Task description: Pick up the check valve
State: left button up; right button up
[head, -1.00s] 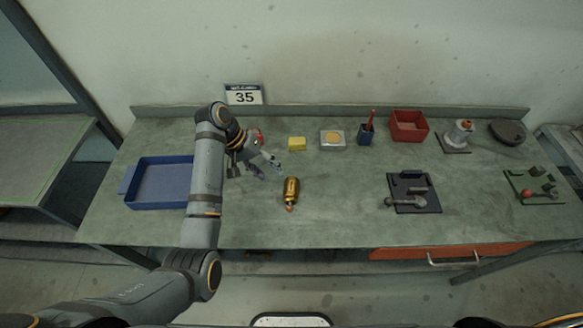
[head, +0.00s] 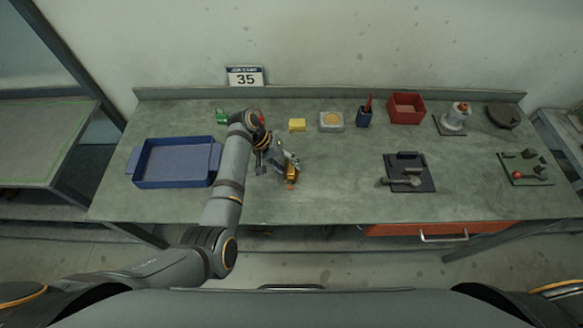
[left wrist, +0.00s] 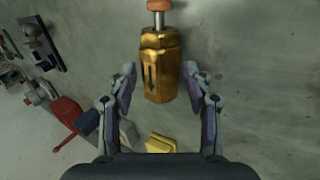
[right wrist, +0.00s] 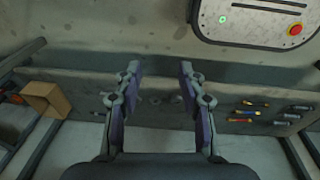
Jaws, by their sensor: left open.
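The check valve is a brass body with a steel stem and an orange-red tip. It lies on the green bench in the head view (head: 292,172), partly hidden by my left gripper (head: 285,160). In the left wrist view the check valve (left wrist: 159,68) lies ahead, its brass end between the two fingertips of my left gripper (left wrist: 158,75). The fingers are open, with a gap on each side of the brass. My right gripper (right wrist: 158,75) is open and empty in the right wrist view, away from the valve.
A blue tray (head: 137,168) stands on the left of the bench. A yellow block (head: 297,125), a square plate with a yellow disc (head: 332,121), a blue holder (head: 364,117) and a red bin (head: 406,107) stand at the back. A dark fixture plate (head: 423,183) lies right, with clear bench between.

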pick_arm(q)
jog(key=shift+w+d+f, duration=0.1)
jog(key=shift+d+f, duration=0.1)
jog(key=shift+f, duration=0.15)
jog(key=c, duration=1.1)
pick_arm(e)
jog(key=shift+s+d, duration=0.35)
jog(key=shift+s, duration=0.4)
